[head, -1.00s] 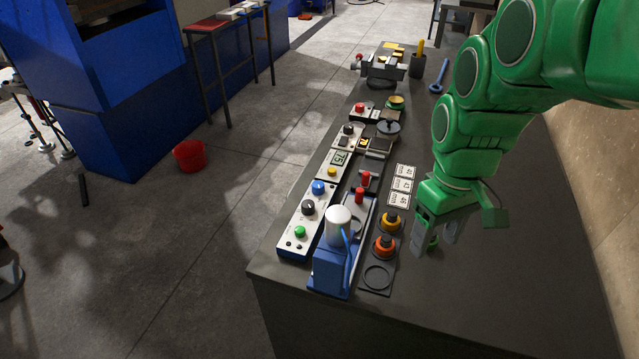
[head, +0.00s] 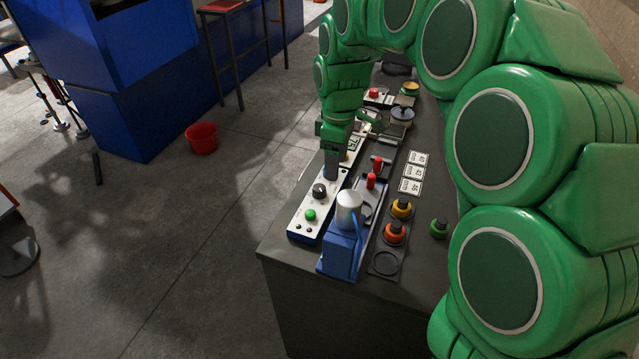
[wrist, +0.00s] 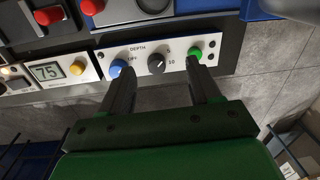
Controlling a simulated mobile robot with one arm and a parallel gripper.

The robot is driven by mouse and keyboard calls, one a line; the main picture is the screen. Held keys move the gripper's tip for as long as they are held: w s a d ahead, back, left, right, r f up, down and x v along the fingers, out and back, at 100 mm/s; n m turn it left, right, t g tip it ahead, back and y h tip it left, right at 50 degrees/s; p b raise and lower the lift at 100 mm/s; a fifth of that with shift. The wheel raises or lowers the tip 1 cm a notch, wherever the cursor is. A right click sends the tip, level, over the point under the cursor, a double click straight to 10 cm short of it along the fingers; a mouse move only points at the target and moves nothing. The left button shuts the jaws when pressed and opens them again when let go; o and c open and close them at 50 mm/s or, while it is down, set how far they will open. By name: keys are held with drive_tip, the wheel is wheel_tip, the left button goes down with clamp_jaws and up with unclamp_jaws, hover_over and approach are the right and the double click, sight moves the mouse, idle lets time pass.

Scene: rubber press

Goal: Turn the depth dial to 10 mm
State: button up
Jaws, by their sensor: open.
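In the wrist view, the black depth dial (wrist: 156,64) sits on a white panel (wrist: 178,50) marked DEPTH, with a 10 printed to its right. The dial's pale pointer mark seems to lean toward the 10 side, but it is too small to read exactly. My gripper (wrist: 159,71) is open and empty. Its fingertips show on either side of the dial, near the blue knob (wrist: 117,66) and the green button (wrist: 195,57); I cannot tell contact. In the head view, my gripper (head: 331,172) hangs over the panel behind the dial (head: 319,190).
A display reading 75 (wrist: 47,72) and a yellow button (wrist: 77,68) stand beside the panel. A blue press with a silver cylinder (head: 349,210) stands close to the panel's right.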

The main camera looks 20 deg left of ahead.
drive_tip(key=n, duration=0.1)
hover_over(319, 187)
drive_tip(key=shift+w+f, duration=0.2)
drive_tip(key=shift+f, duration=0.8)
drive_tip(key=shift+s+f, duration=0.2)
drive_tip(key=shift+f, duration=3.65)
drive_tip(key=shift+c, duration=0.3)
drive_tip(key=c, duration=1)
